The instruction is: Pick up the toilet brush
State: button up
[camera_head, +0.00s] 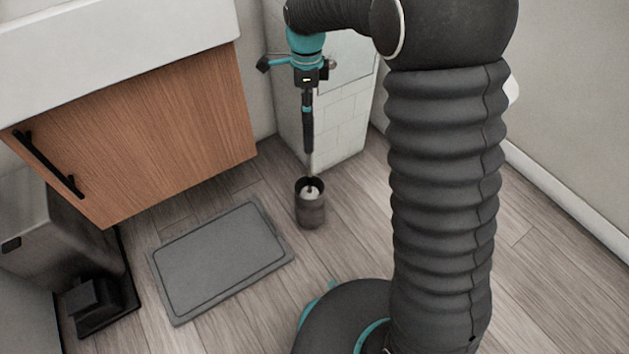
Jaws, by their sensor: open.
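The toilet brush (312,169) stands upright in its dark round holder (311,212) on the wooden floor, near the white tiled block. Its thin pale shaft rises out of the holder, and something white shows inside the rim. My gripper (309,146) points straight down above the holder, with its dark fingers in line with the top of the shaft. It is open. The fingers are seen edge-on and overlap the brush's upper end, so I cannot tell whether the shaft is between them or touching them.
A grey mat (222,260) lies left of the holder. A wooden cabinet (150,135) with a black handle hangs at the left above a dark bin (60,235). The white tiled block (345,135) stands close behind the holder. The floor on the right is clear.

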aim_at(307, 132)
jog(key=shift+s+a+f+b, duration=0.1)
jog(key=shift+f+b, duration=0.2)
jog(key=shift+f, duration=1.9)
jog(key=shift+s+f+b, duration=0.1)
jog(key=shift+f+b, duration=0.15)
jog(key=shift+f, duration=1.9)
grip_shut()
